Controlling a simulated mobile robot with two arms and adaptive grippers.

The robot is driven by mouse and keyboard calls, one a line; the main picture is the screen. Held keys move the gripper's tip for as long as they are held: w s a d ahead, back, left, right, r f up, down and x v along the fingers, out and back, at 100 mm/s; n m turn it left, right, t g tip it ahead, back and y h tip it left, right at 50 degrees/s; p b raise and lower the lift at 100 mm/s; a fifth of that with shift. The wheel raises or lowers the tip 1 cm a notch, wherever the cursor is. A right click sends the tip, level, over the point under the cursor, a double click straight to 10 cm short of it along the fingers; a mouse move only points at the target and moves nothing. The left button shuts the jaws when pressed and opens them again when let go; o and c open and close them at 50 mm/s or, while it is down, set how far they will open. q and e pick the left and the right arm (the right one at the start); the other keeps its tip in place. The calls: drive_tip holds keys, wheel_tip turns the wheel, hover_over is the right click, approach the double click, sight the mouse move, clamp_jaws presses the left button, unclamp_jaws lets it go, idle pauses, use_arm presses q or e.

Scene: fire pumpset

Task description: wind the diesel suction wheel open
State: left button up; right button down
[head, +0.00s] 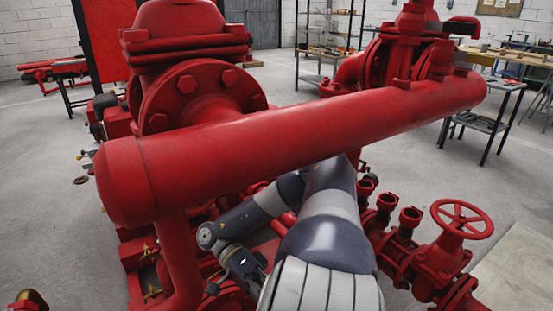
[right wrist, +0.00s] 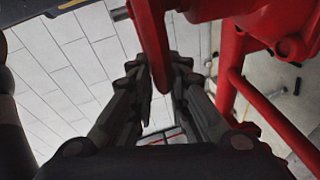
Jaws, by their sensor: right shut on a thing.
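My right arm reaches from the bottom middle of the head view, under the thick red pipe. Its gripper (head: 240,270) points down at the lower left, over red metalwork, partly hidden by the arm. In the right wrist view the two dark fingers (right wrist: 163,80) are shut on a curved red bar (right wrist: 150,40), which looks like a handwheel rim; I take it for the diesel suction wheel. Most of this wheel is out of view or hidden. My left gripper is not in view.
The thick red pipe (head: 300,145) crosses above my right arm. A spoked red handwheel (head: 462,219) stands on a valve at the right. Red valves and short open stubs (head: 410,217) line the right side. Free concrete floor (head: 50,220) lies at the left.

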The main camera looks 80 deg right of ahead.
drive_tip(key=shift+a+f, duration=0.1)
drive_tip(key=shift+f, duration=0.15)
drive_tip(key=c, duration=1.6)
unclamp_jaws()
drive_tip(key=shift+r, duration=0.1)
drive_tip(key=shift+c, duration=0.2)
